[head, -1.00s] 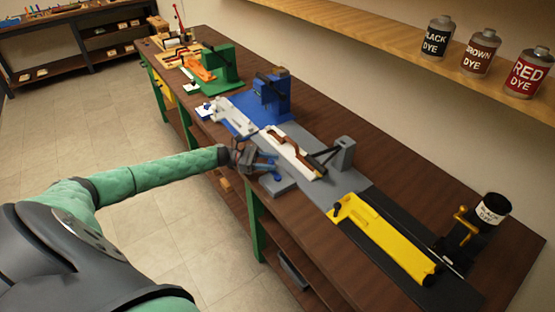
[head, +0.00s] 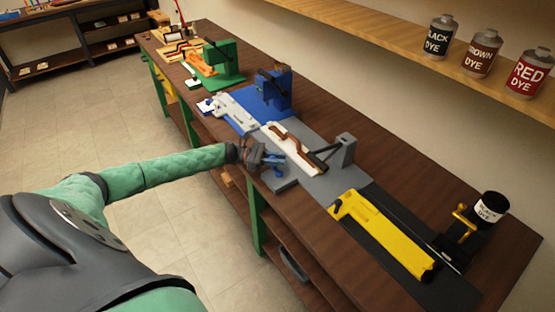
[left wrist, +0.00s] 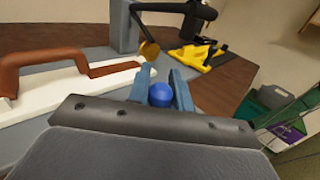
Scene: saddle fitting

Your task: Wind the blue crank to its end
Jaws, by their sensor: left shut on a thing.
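My left gripper (head: 272,160) is at the front edge of the grey fixture (head: 318,184), shut on the blue crank. The round blue knob of the crank (left wrist: 160,95) shows between the two blue-grey fingers in the left wrist view. The rest of the crank is hidden by the gripper. A white bed with a brown strap-like piece (head: 290,143) lies on the fixture just beyond the gripper. A dark arm on the grey post (head: 346,150) reaches down toward that bed. My right gripper is not in view.
A yellow fixture (head: 380,234) on a black base and a black dye pot (head: 490,208) stand to the right. Blue (head: 273,92) and green (head: 222,62) stations stand farther left. Dye cans (head: 480,52) sit on a shelf above.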

